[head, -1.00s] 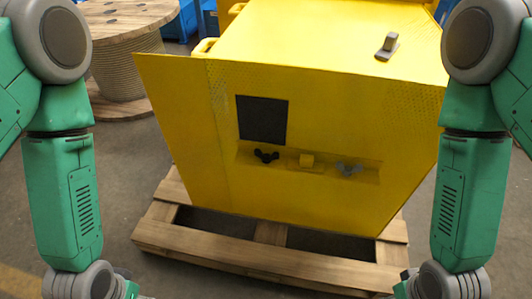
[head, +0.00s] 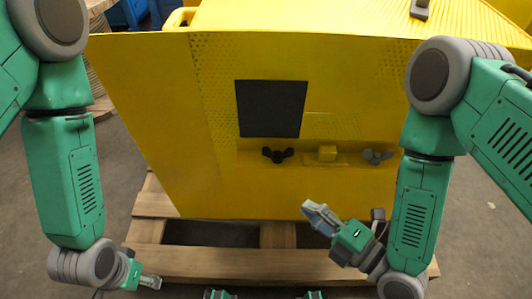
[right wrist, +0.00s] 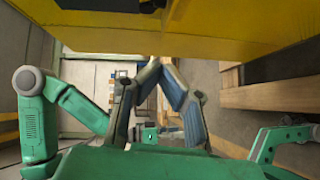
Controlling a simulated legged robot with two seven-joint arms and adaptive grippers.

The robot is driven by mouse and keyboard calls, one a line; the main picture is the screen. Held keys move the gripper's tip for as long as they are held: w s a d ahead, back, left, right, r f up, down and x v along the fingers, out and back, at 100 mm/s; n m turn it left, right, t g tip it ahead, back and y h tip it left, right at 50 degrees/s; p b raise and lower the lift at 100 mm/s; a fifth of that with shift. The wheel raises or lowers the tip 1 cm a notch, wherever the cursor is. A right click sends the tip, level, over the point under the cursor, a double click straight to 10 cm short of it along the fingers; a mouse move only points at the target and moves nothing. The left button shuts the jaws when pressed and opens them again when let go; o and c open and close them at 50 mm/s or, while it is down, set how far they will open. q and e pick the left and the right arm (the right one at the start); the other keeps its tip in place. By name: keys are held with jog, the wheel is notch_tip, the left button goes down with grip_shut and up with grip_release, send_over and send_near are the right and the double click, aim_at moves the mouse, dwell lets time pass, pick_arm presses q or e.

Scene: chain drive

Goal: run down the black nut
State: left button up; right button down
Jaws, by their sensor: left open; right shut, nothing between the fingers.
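The black nut (head: 277,155), a wing-shaped nut, sits on the yellow ledge on the front of the yellow machine (head: 170,120), below a black square panel (head: 271,108). My right gripper (head: 318,215) is below and to the right of it, apart from it, with its fingers shut and empty. In the right wrist view the fingertips (right wrist: 161,64) meet with nothing between them. A dark shape at the top edge there is cut off, and I cannot tell what it is. My left gripper (head: 150,282) is open, low at the left, away from the nut.
A yellow block (head: 327,153) and a grey wing nut (head: 377,156) sit right of the black nut on the same ledge. The machine stands on a wooden pallet (head: 190,262). The space before the ledge is clear. A grey handle (head: 420,9) is on top.

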jog(key=n+t, duration=0.1)
jog(key=b, duration=0.4)
send_near(265, 153)
jog(key=shift+y, duration=0.3)
jog(key=x, duration=0.6)
jog(key=shift+w+a+f, duration=0.25)
jog(key=shift+w, duration=0.05)
pick_arm(q)
jog(key=f, duration=0.4)
jog(key=shift+w+f, duration=0.1)
jog(key=shift+w, duration=0.25)
pick_arm(e)
jog(key=shift+w, duration=0.1)
jog(key=shift+a, duration=0.15)
